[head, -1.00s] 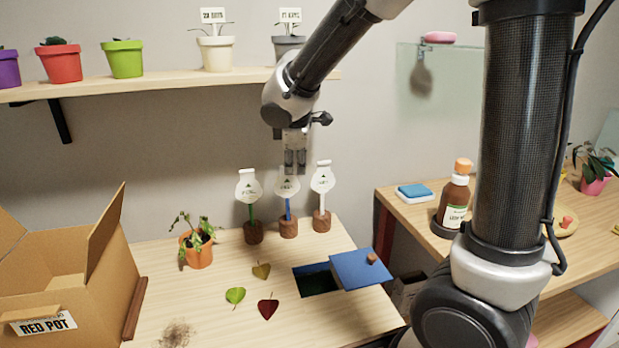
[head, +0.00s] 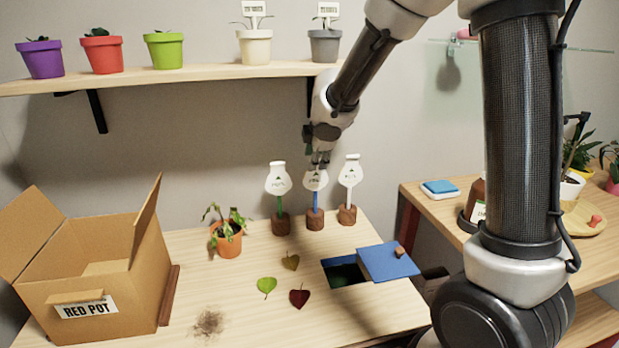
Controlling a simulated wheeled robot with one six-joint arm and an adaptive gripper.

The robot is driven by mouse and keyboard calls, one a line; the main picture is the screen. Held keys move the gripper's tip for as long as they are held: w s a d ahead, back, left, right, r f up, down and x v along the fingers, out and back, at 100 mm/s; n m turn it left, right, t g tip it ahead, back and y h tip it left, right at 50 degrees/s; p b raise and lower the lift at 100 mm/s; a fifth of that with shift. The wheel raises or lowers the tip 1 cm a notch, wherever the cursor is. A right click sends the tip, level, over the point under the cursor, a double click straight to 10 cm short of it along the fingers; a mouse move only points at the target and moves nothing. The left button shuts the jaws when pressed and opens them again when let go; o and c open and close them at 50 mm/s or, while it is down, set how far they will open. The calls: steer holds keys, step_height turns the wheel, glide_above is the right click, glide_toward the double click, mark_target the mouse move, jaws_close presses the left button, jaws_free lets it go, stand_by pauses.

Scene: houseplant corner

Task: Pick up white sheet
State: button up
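Three white bulb-shaped tags stand upright on sticks in brown round bases at the back of the table. The left tag (head: 278,180) has a green stick, the middle tag (head: 315,182) a blue stick, and the right tag (head: 350,176) a white stick. No other flat white sheet is clear in the head view. My gripper (head: 320,160) points down at the top of the middle tag, left of the right one. Its fingers overlap the middle tag's top edge, so I cannot tell whether they touch it or how far apart they are.
A wilted plant in an orange pot (head: 228,240), several loose leaves and a soil patch (head: 208,323) lie on the table. A blue lid (head: 388,263) partly covers an opening. A cardboard box (head: 92,276) stands left. A shelf with pots hangs above.

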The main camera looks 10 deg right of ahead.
steer(key=shift+w+f, duration=0.25)
steer(key=shift+f, duration=0.15)
steer(key=c, duration=0.7)
steer(key=shift+c, duration=0.4)
steer(key=shift+s+r, duration=0.1)
steer(key=shift+r, duration=0.05)
jaws_close()
steer(key=s+r, duration=0.4)
steer(key=s, duration=0.3)
steer(key=s+r, duration=0.3)
steer(key=s, duration=0.4)
steer(key=shift+r, duration=0.35)
